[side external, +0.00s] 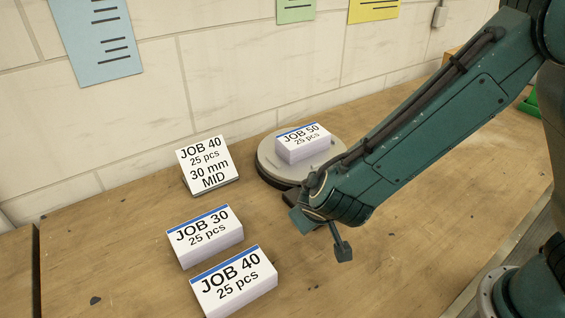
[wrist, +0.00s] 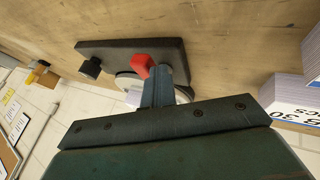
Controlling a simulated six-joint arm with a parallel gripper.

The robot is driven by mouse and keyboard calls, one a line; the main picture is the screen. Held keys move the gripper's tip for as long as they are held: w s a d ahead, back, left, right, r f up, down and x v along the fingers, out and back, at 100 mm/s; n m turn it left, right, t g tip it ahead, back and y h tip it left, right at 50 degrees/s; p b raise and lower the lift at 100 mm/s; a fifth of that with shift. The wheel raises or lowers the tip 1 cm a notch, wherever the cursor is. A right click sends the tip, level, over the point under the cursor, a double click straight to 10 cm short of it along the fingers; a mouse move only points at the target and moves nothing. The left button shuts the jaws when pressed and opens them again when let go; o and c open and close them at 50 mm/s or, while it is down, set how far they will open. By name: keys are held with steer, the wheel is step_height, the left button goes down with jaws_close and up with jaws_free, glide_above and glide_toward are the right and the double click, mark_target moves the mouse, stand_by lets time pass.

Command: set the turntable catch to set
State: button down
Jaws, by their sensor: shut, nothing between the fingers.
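The turntable (side external: 265,167) is a round grey disc at the back of the bench, with a stack labelled JOB 50 (side external: 302,150) on it. In the wrist view a sliver of the turntable (wrist: 128,85) shows behind my gripper. A dark plate (wrist: 115,50) lies beside it, with a red piece (wrist: 142,63) that looks like the catch and a black knob (wrist: 90,67) at one end. My gripper (wrist: 160,75) is shut and empty, its tips right by the red piece. I cannot tell whether they touch. In the side view my gripper (side external: 302,218) hides most of the plate.
A JOB 30 stack (side external: 205,238) and a JOB 40 stack (side external: 234,282) lie on the bench in front. A tilted JOB 40, 30 mm MID card (side external: 208,165) stands left of the turntable. The wall is close behind.

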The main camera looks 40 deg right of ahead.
steer(key=shift+s+d+n, duration=0.1)
steer(key=shift+d+n, duration=0.15)
steer(key=shift+n, duration=0.05)
steer(key=shift+s+d+n+t+y, duration=0.2)
steer(key=shift+d+n+t+y, duration=0.3)
steer(key=shift+d+n, duration=0.25)
steer(key=shift+s+d, duration=0.1)
steer(key=shift+d, duration=0.95)
steer(key=shift+w+d, duration=0.25)
steer(key=shift+d, duration=0.9)
steer(key=shift+w+d, duration=0.4)
steer(key=shift+d, duration=0.4)
steer(key=shift+w+d, duration=0.8)
steer(key=shift+w, duration=0.1)
steer(key=shift+w+d+n+y, duration=0.2)
steer(key=shift+w+n+y, duration=0.2)
steer(key=shift+n, duration=0.35)
steer(key=shift+t, duration=0.3)
steer(key=shift+a+r, duration=0.1)
steer(key=shift+r, duration=0.1)
